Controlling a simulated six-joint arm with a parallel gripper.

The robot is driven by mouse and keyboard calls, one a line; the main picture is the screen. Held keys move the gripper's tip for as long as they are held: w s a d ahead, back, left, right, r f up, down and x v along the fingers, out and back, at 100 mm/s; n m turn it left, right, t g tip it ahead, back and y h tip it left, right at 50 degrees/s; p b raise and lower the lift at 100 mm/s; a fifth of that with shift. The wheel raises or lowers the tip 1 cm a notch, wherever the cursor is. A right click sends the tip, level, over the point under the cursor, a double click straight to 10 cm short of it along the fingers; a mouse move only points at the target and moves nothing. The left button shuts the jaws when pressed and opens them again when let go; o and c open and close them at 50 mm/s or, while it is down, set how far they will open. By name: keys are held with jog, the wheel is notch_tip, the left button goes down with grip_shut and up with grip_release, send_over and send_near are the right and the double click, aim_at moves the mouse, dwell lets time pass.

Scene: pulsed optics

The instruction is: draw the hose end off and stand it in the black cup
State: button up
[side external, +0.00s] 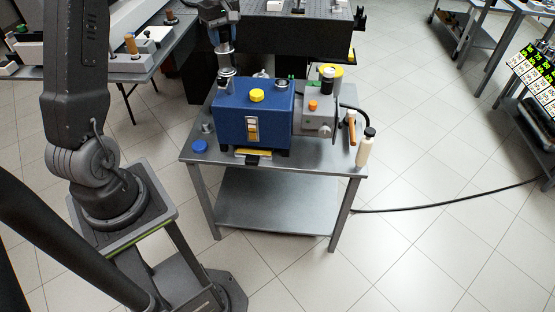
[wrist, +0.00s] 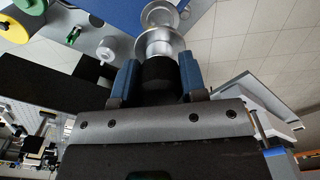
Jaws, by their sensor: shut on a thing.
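My gripper (side external: 225,48) is above the back left corner of the blue box (side external: 255,112) in the side external view. In the wrist view its two blue fingers (wrist: 159,68) are shut on a black cylindrical grip, which I take to be the hose end (wrist: 159,74). A silver flanged fitting (wrist: 156,43) lies directly beyond this grip, with another silver disc past it. Silver metal (side external: 226,72) also shows below the fingers in the side view. I cannot tell whether the flanges touch or are apart. I cannot pick out the black cup with certainty.
The blue box stands on a metal table (side external: 190,157) with a yellow knob (side external: 257,95) on top. A grey unit (side external: 318,112), an orange-handled part (side external: 350,128) and a cream bottle (side external: 364,152) are to its right. A blue cap (side external: 200,146) lies at the front left.

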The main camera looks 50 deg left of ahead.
jog(key=w+a+f+m, duration=0.8)
jog(key=a+f, duration=0.2)
jog(key=f, duration=0.3)
jog(key=s+a+f+n, duration=0.2)
jog(key=s+a+f, duration=0.3)
jog(key=a+f, duration=0.3)
notch_tip(320, 180, down, 3)
jog(key=shift+s+a+f, duration=0.15)
jog(key=shift+s+a, duration=0.15)
jog(key=shift+a, duration=0.1)
jog(key=shift+f, duration=2.75)
jog(key=shift+f, duration=1.05)
jog(key=o, duration=1.2)
